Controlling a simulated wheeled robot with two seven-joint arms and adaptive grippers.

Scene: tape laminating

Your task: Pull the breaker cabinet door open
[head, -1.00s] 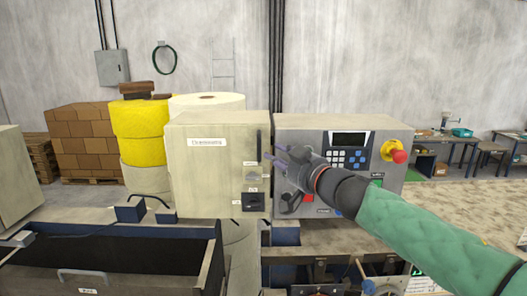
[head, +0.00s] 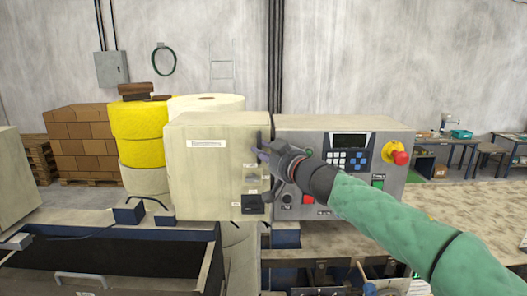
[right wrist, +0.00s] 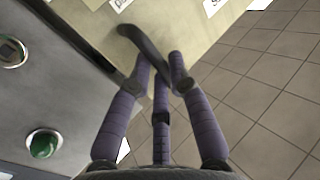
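The beige breaker cabinet (head: 205,180) stands left of the grey control panel in the head view. Its door looks closed, with a dark upright handle (head: 258,140) near its right edge. My right gripper (head: 263,152) is at this handle and hides part of it. In the right wrist view the purple fingers (right wrist: 160,68) converge on both sides of the dark curved handle (right wrist: 150,45), appearing shut on it. My left gripper is not in view.
The grey control panel (head: 320,140), with keypad and red emergency knob (head: 400,157), stands just right of the cabinet. A dark open drawer (head: 110,262) lies front left. Yellow and white rolls (head: 140,135) stand behind the cabinet. Tiled floor (right wrist: 260,90) shows in the wrist view.

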